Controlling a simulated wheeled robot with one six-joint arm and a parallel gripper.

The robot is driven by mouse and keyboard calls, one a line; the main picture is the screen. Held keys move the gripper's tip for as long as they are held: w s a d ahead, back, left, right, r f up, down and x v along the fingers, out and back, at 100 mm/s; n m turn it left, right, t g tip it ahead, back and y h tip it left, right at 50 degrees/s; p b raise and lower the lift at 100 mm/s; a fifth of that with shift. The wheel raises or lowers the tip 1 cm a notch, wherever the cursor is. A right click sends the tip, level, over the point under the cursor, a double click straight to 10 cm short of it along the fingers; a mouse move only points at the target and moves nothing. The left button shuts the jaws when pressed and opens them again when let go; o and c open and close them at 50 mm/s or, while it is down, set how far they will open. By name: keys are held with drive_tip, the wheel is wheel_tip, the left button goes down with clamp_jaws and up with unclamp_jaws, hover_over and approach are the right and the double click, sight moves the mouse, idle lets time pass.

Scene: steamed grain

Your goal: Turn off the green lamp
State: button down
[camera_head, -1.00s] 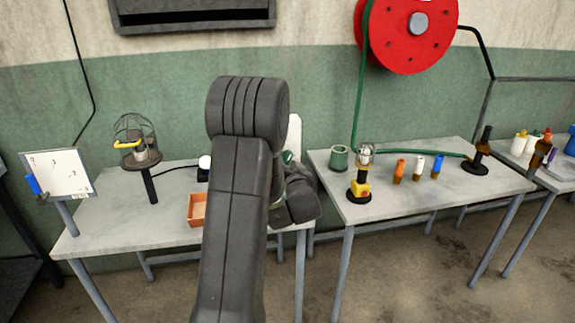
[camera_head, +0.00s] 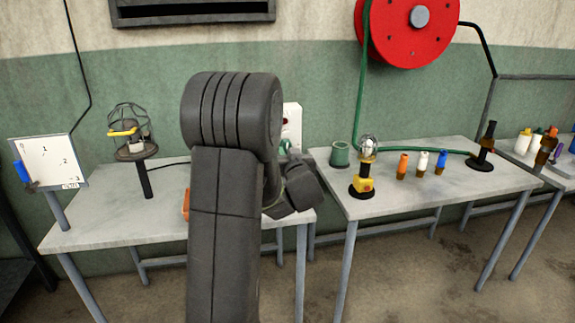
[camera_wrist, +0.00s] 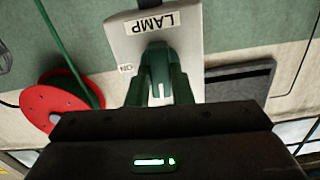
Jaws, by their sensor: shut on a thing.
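A white switch panel labelled LAMP (camera_wrist: 190,35) fills the top of the wrist view, its lettering upside down, with a small ON label at its edge. The panel also shows in the head view (camera_head: 292,112), behind my arm, with a red spot on it. My gripper (camera_wrist: 158,85) has green fingers. They are shut on the lamp switch at the panel; the fingers hide most of the switch. In the head view, my arm covers part of the left table. No lit green lamp can be made out in either view.
A caged lamp (camera_head: 130,145) stands on the left table beside a numbered white board (camera_head: 48,162). The middle table holds a green cup (camera_head: 340,153), a bulb on a yellow and black base (camera_head: 366,165) and several small bottles. A red hose reel (camera_head: 390,30) hangs above.

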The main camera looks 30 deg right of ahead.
drive_tip(key=shift+n+b, duration=0.6)
drive_tip(key=c, duration=1.3)
unclamp_jaws()
drive_tip(key=shift+s, duration=0.1)
drive_tip(key=v, duration=1.3)
drive_tip(key=shift+s+a+r+b, duration=0.1)
drive_tip(key=shift+s+a+b, duration=0.1)
drive_tip(key=shift+s+b, duration=0.15)
drive_tip(key=shift+w, duration=0.1)
